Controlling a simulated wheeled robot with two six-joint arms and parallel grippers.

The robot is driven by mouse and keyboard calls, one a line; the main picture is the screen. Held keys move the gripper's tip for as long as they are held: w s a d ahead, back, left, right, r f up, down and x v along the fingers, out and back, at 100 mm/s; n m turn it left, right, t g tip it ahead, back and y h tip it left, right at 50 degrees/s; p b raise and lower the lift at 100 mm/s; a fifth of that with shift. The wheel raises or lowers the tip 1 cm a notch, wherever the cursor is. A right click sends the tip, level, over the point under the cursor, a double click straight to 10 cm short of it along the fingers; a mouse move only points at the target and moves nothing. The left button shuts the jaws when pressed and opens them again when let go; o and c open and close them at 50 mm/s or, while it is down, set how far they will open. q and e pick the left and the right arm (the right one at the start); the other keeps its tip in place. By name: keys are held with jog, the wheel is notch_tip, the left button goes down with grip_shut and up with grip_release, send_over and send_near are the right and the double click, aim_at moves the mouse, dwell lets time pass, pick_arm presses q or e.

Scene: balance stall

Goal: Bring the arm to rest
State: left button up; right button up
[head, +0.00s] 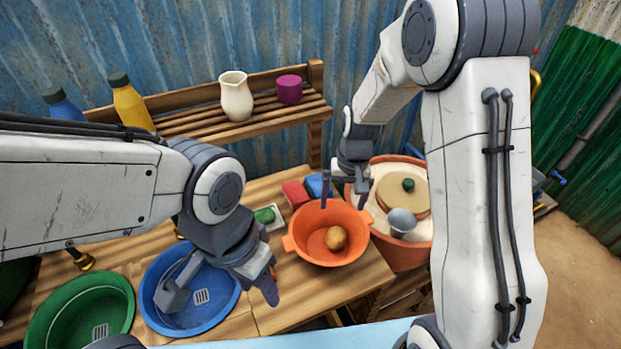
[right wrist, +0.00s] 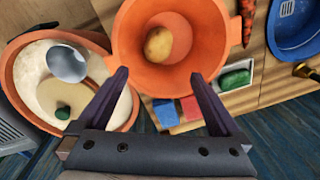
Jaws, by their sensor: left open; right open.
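My right gripper (head: 345,195) is open and empty above the back rim of the orange bowl (head: 299,248). In the right wrist view its two fingers (right wrist: 160,75) stand apart over that bowl (right wrist: 128,40), with nothing between them. A brown potato (head: 335,238) lies inside the bowl, clear of the fingers. My left gripper (head: 265,285) is open, pointing down between the blue basin (head: 158,318) and the orange bowl. No object shows in it. Its arm comes in from the left and hides part of the table.
A green basin (head: 48,325) stands left of the blue one. Red (head: 295,193) and blue (head: 318,184) blocks lie behind the bowl. A large orange tub (head: 395,258) with white contents and a grey scoop (head: 401,221) is right. A rear shelf holds a cream jug (head: 236,98).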

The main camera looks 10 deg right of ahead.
jog(key=s+a+r+n, duration=0.3)
jog(key=s+a+r, duration=0.3)
jog(key=s+a+r+n, duration=0.1)
jog(key=s+r+n, duration=0.2)
jog(key=s, duration=0.6)
jog(key=s+a+r+n, duration=0.2)
jog(key=s+r, duration=0.1)
jog(key=s, duration=0.6)
jog(key=shift+s+r+n, duration=0.2)
jog(key=shift+s+n, duration=0.1)
jog(key=shift+n, duration=0.1)
